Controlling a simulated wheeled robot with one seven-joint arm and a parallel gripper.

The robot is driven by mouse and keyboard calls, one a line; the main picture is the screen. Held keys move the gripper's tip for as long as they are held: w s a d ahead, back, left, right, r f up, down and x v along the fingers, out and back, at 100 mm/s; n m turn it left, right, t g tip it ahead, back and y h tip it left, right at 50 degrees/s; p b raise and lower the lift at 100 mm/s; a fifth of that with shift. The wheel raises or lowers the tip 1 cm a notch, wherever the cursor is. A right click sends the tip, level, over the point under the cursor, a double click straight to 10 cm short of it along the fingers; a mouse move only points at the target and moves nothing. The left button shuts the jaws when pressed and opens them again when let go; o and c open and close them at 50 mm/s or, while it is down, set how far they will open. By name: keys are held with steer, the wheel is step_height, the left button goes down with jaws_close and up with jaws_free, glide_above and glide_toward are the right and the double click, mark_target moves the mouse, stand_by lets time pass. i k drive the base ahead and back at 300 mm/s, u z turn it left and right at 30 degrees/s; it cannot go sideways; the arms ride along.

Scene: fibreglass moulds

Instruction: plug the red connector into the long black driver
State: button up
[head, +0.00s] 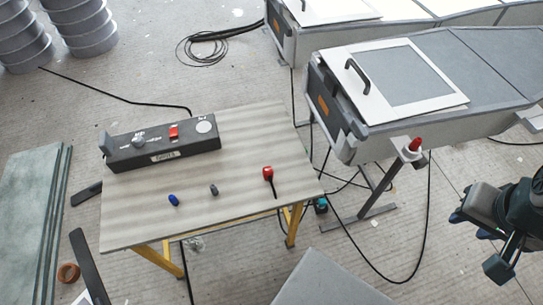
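The long black driver (130,160) lies along the back left of the table, with a label on its front face. On its top are a red part (174,132), a pale round disc and small light-coloured fittings. The red connector (268,173) lies on the right part of the table with a short black tail pointing toward the front edge; it is apart from the driver. My gripper (470,222) is at the far right, off the table and well away from the connector. Its fingers are small and dark, and I cannot tell their opening.
A blue piece (173,200) and a dark grey piece (214,190) lie on the table (240,130). A grey machine with a white-framed lid (400,75) stands behind right; a red-topped knob (415,145) sits at its corner. Black cables cross the floor. A grey panel (330,280) is in front.

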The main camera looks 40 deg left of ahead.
mark_target(198, 135)
steer(key=k, duration=0.15)
steer(key=u, duration=1.4)
steer(key=i, duration=0.35)
steer(key=u, duration=0.35)
